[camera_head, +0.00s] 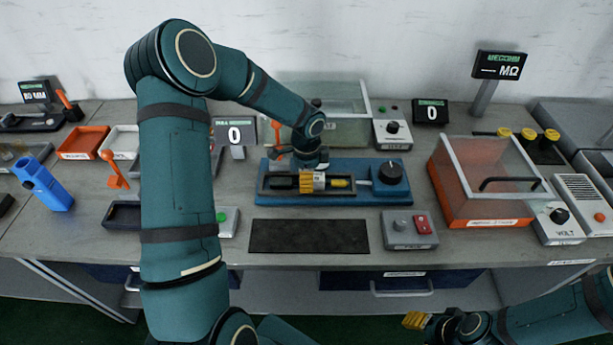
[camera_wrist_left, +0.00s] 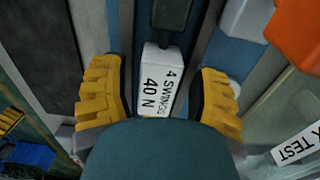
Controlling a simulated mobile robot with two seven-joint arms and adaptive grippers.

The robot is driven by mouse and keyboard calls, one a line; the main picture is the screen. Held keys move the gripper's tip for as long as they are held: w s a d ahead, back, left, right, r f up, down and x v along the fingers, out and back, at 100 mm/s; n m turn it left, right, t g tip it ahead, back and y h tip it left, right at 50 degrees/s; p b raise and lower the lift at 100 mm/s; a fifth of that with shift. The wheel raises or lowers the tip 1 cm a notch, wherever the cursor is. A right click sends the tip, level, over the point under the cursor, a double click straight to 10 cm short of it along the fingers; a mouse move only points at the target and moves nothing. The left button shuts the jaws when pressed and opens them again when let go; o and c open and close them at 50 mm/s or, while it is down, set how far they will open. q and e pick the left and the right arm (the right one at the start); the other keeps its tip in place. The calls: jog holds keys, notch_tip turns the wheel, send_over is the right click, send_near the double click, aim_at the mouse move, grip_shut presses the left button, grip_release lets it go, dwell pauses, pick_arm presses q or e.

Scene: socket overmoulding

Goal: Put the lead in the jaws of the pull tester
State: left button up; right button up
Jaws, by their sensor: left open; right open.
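A blue bench device (camera_head: 375,197) with a dark open channel and a black knob (camera_head: 390,172) stands mid-bench; it looks like the pull tester. My left gripper (camera_head: 323,182) is low over its channel, fingers open. In the left wrist view, its yellow fingers (camera_wrist_left: 158,100) stand on either side of a white block marked "4 SWINGS 40 N" (camera_wrist_left: 158,75), with gaps at both sides. A dark piece (camera_wrist_left: 175,14) adjoins the block. I cannot clearly pick out the lead or the jaws. My right gripper (camera_head: 418,320) is open and empty, below the bench front.
A dark mat (camera_head: 308,237) and a grey button box (camera_head: 411,231) lie in front of the device. An orange-framed clear box (camera_head: 484,185) is to the right, a clear tank (camera_head: 345,130) behind. Orange (camera_head: 84,143) and white trays (camera_head: 121,140) and a blue tool (camera_head: 42,182) are left.

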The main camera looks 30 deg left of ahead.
pick_arm(q)
notch_tip(320, 180, up, 12)
jog(key=p, duration=0.2)
dwell(0.7)
